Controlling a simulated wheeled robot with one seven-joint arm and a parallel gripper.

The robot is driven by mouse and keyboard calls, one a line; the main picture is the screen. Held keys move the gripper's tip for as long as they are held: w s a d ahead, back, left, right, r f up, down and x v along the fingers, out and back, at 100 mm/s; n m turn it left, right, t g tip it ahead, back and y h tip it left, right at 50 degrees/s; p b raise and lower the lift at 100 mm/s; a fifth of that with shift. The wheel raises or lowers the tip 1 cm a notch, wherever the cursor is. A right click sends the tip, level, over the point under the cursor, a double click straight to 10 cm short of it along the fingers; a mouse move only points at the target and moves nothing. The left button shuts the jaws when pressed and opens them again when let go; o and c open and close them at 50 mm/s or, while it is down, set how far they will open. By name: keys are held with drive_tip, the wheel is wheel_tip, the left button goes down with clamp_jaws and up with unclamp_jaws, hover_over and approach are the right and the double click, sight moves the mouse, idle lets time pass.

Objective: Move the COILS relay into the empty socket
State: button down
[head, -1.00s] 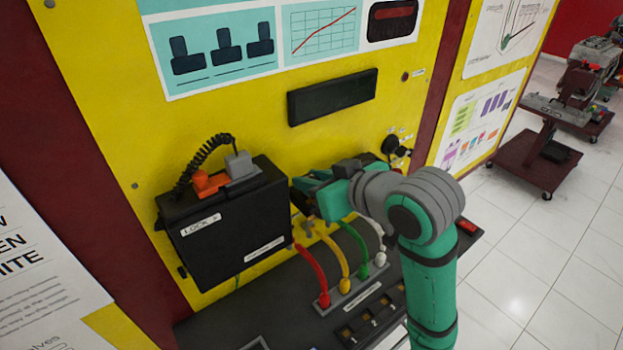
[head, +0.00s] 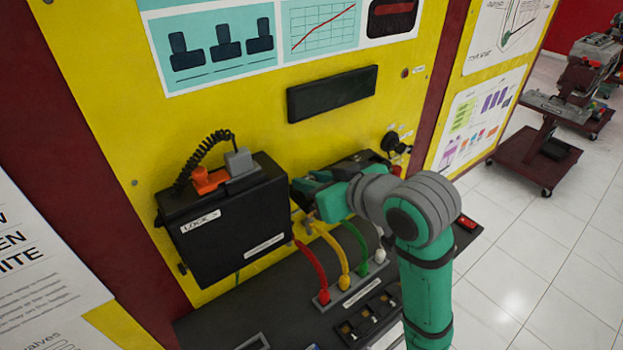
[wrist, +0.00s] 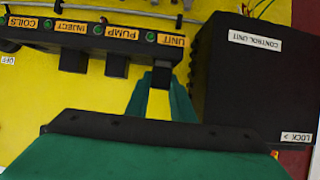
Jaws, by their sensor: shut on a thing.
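In the wrist view, which is upside down, a black relay rail (wrist: 110,38) carries COILS, INJECT, PUMP and UNIT labels. Dark relay blocks hang under INJECT (wrist: 72,60) and PUMP (wrist: 117,66); no block shows at the COILS label (wrist: 36,22). My gripper (wrist: 162,90) is shut on a dark block, taken as the COILS relay (wrist: 160,77), at the UNIT position beside the control unit. I cannot tell whether it is seated or just off the rail. In the head view my gripper (head: 308,190) is beside the black box, and the relay is hidden.
The black control unit (head: 222,225) stands close to the left of my gripper in the head view. Red, yellow and green cables (head: 310,268) arch just below my gripper. A dark bench panel with switches lies under them.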

sight(310, 179)
drive_tip(key=shift+f, duration=0.3)
drive_tip(key=c, duration=1.8)
unclamp_jaws()
drive_tip(key=shift+o, duration=0.2)
drive_tip(key=shift+r+v, duration=0.2)
drive_tip(key=shift+v, duration=1.05)
drive_tip(key=shift+r+v, duration=0.2)
drive_tip(key=shift+v, duration=1)
drive_tip(key=shift+w+a+r, duration=0.1)
drive_tip(key=shift+w+a, duration=0.05)
drive_tip(key=shift+r, duration=2.25)
